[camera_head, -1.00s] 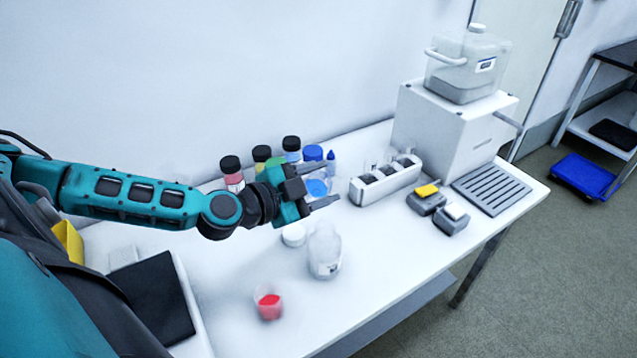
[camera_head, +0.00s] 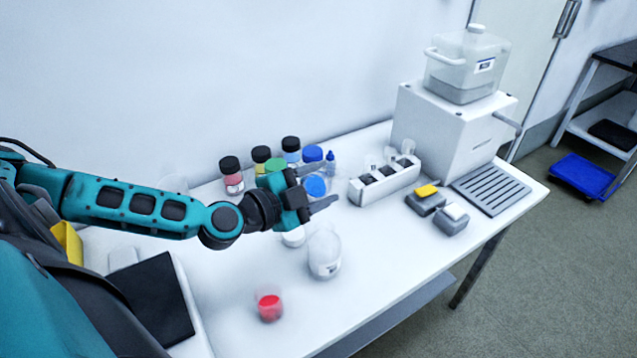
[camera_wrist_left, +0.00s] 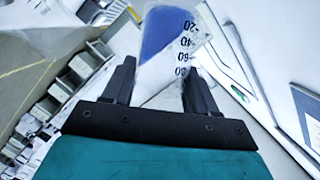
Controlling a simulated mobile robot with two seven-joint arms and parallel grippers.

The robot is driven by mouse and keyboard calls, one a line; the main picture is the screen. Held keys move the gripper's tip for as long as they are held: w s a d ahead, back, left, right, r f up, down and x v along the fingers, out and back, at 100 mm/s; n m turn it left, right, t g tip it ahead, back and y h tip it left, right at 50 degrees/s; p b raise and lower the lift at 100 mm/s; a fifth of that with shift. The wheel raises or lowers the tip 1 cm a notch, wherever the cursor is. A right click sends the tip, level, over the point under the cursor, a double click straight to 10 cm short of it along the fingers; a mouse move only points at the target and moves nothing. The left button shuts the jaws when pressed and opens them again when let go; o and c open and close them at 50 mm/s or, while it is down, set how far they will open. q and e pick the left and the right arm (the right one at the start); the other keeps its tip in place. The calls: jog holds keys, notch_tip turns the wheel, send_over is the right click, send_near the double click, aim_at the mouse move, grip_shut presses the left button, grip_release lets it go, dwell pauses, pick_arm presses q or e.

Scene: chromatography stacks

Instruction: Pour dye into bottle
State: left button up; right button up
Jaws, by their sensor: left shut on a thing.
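My left gripper (camera_head: 322,187) is shut on a clear graduated beaker of blue dye. In the left wrist view the beaker (camera_wrist_left: 176,72) sits between the fingers, with black volume marks and blue dye (camera_wrist_left: 163,36) inside. In the head view the blue dye (camera_head: 315,187) shows between the fingertips, above the back part of the table. A clear bottle (camera_head: 324,255) stands on the table in front of the gripper, apart from it. A white round cap (camera_head: 293,238) lies behind and left of the bottle. My right gripper is not in view.
A cup of red liquid (camera_head: 270,307) stands at the front. Several capped bottles (camera_head: 233,178) line the wall. A white rack (camera_head: 385,184) holding clear cups, two small grey blocks (camera_head: 426,202) and a white machine (camera_head: 455,135) stand to the right. The front right tabletop is clear.

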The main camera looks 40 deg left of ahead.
pick_arm(q)
jog(key=shift+d+m, duration=0.1)
jog(key=shift+m, duration=0.3)
jog(key=shift+s+d+m+t, duration=0.1)
jog(key=shift+s+m+t, duration=0.05)
jog(key=shift+m+t, duration=0.35)
jog(key=shift+s+d+m+t, duration=0.15)
jog(key=shift+m+t, duration=0.25)
jog(key=shift+m, duration=0.6)
jog(key=shift+f, duration=0.1)
jog(key=shift+d+m, duration=0.15)
jog(key=shift+m, duration=0.45)
jog(key=shift+t, duration=0.3)
